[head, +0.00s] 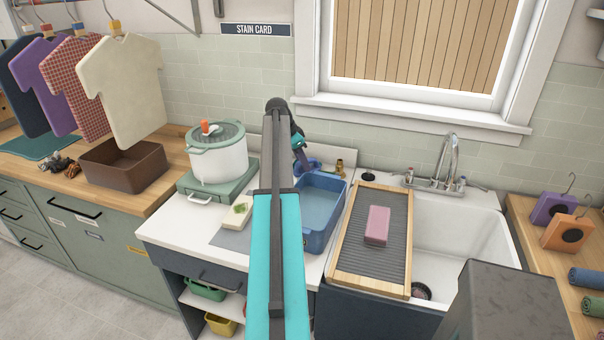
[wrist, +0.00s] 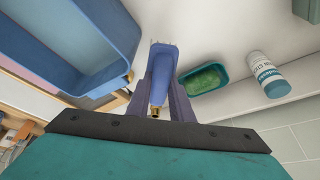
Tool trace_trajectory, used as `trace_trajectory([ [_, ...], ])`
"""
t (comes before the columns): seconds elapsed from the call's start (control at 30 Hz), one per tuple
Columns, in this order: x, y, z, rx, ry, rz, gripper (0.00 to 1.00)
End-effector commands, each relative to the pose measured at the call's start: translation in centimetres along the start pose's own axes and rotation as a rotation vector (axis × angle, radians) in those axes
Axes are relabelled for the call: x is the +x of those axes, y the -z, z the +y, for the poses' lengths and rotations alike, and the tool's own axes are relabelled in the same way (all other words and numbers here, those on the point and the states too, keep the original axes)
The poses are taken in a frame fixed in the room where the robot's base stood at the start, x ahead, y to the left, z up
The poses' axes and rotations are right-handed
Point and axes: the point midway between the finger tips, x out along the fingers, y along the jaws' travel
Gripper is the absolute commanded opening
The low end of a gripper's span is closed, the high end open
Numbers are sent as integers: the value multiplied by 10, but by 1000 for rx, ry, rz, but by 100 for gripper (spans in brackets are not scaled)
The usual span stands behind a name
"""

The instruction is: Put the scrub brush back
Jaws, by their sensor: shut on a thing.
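My gripper (wrist: 166,92) is shut on a blue, rounded, elongated thing, which looks like the scrub brush (wrist: 162,66). Thin pale bristle-like strands show at its far end, and a brass-coloured tip shows between the fingers. In the head view my arm rises through the middle, and the gripper (head: 300,146) is small and partly hidden near the tiled wall, behind the blue basin. The brush cannot be made out clearly there. The wrist view shows a green dish (wrist: 193,86) with a green pad in it, right of the brush.
The blue basin (head: 320,212) stands beside my arm; its wall (wrist: 124,76) is left of the brush. A pot (head: 217,160) stands left. A bottle (wrist: 267,73) is right.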

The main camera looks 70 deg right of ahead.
Motion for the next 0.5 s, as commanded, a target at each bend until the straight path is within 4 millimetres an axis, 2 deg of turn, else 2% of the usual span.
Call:
trace_trajectory([
  [0.33, 2, 0, 0, 0, 0, 0, 0],
  [0.5, 15, -6, 1, 0, -1, 0, 0],
])
